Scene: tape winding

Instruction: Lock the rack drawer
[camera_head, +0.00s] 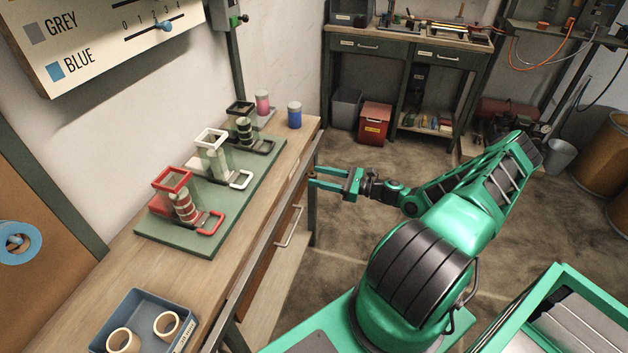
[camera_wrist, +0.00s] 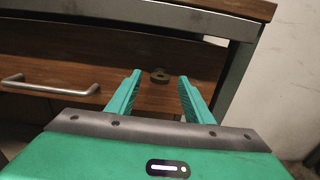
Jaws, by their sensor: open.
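The rack drawer has a brown wooden front (camera_wrist: 70,78) under the bench top, with a metal bar handle (camera_wrist: 50,86) on its left part. In the head view its handle (camera_head: 290,227) shows on the bench's front side. In the head view my gripper (camera_head: 314,177) is at the bench's far front corner, where the knob cannot be made out.
The bench top (camera_head: 100,270) holds a green board (camera_head: 165,240) with red, white and black tape stands. A blue tray (camera_head: 150,305) with rolls is near. A metal bench leg (camera_wrist: 235,72) stands right of the drawer. The floor right of the bench is mostly clear.

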